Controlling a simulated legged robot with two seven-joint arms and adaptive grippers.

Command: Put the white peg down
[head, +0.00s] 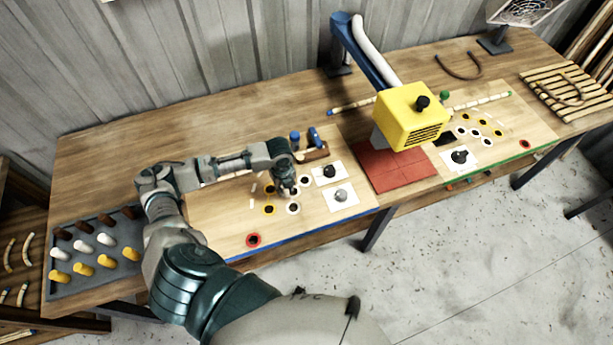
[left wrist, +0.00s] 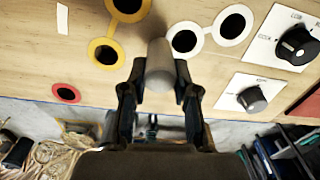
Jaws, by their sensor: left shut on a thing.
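My left gripper (head: 287,190) is over the left wooden board, among the ringed holes. In the left wrist view, its fingers (left wrist: 160,88) are shut on the white peg (left wrist: 159,65), which looks grey in shade. The peg's near end faces the wrist camera, and its far end hides part of the board. White-ringed holes (left wrist: 184,40) lie just right of the peg and yellow-ringed holes (left wrist: 106,51) lie left. In the head view the gripper hides the peg. I cannot tell whether its far end touches the board or a hole. My right gripper is not in view.
A grey tray (head: 98,285) at left holds brown, white and yellow pegs. Two knob panels (head: 341,197) sit right of the holes. A wooden block with blue parts (head: 313,151) stands behind the gripper. A yellow machine head (head: 410,115) hangs over a red plate (head: 388,177).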

